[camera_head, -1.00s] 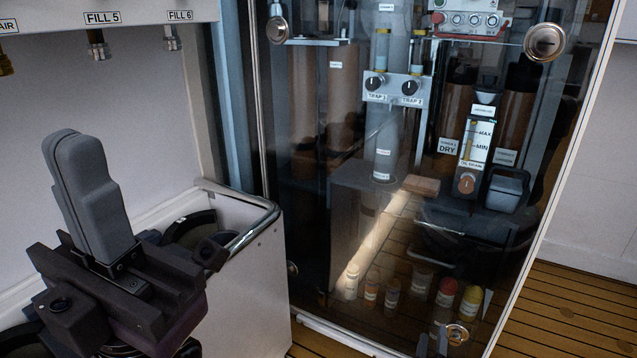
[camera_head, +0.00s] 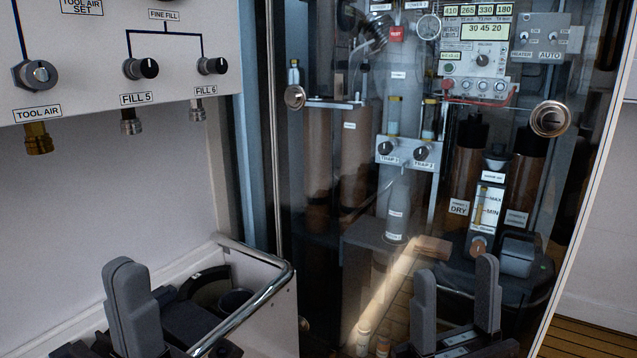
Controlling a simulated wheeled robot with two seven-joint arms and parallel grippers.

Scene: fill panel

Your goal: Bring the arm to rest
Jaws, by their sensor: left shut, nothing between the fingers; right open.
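My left gripper (camera_head: 133,300) is at the lower left, its two grey fingers pressed together with nothing between them. It points upward beside the white bin with the chrome rail. My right gripper (camera_head: 455,305) is at the lower middle right, in front of the glass cabinet. Its two grey fingers stand apart with an empty gap. The lower parts of both arms are cut off by the bottom edge.
The glass-fronted cabinet (camera_head: 340,215) holds cylinders, traps and gauges. A chrome rail (camera_head: 262,310) runs along the bin close to my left gripper. A white panel (camera_head: 90,75) with FILL 5, FILL 6 and TOOL AIR fittings hangs upper left. Wooden floor shows at lower right.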

